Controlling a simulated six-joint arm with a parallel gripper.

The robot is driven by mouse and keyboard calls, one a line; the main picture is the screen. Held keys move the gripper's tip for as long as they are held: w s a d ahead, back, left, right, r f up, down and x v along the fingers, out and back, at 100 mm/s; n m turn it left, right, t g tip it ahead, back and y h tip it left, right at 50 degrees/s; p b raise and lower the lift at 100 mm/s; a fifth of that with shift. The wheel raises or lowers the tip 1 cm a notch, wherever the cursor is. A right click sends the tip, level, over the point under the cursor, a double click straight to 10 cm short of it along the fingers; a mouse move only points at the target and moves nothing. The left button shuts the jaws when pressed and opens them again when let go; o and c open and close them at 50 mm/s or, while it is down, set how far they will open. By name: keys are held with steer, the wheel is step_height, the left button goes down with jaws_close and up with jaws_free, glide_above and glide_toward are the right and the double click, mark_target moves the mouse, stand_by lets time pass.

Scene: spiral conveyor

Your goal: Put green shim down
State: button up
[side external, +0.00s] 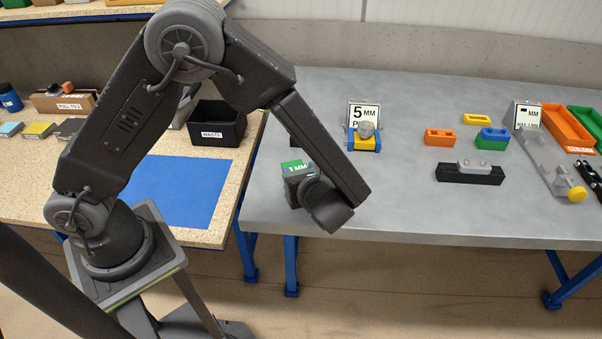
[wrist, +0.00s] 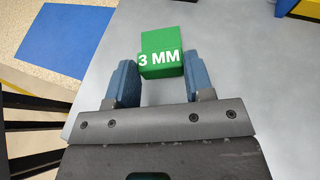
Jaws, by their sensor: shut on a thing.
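The green shim (wrist: 168,42) is a small block with "3 MM" in white on its near face. My gripper (wrist: 160,68) is shut on it, with one blue finger on each side. In the side view the shim (side external: 296,165) shows only in part, because my wrist hides the rest. The gap between the shim and the table is hard to judge.
A "5 MM" sign (side external: 364,114) stands behind a blue and yellow piece (side external: 363,143). To the right are an orange block (side external: 439,137), a blue-green block (side external: 491,139) and a black holder (side external: 466,173). A blue mat (side external: 178,190) and a black waste bin (side external: 216,124) are left. The table's front middle is clear.

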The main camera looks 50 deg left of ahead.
steer(key=shift+f, duration=0.15)
steer(key=o, duration=1)
steer(key=shift+d+r, duration=0.2)
steer(key=shift+r, duration=0.05)
steer(key=v, duration=1.2)
steer(key=s+a+r+n+h, duration=0.4)
steer(key=n, duration=0.3)
steer(key=s+a+r+n+h, duration=0.4)
steer(key=a+r+n, duration=0.1)
steer(key=n, duration=0.3)
steer(key=s+a+r+n+h, duration=0.4)
steer(key=a+n, duration=0.1)
steer(key=n, duration=0.2)
steer(key=shift+s+r+t, duration=0.15)
steer(key=shift+r+t, duration=0.15)
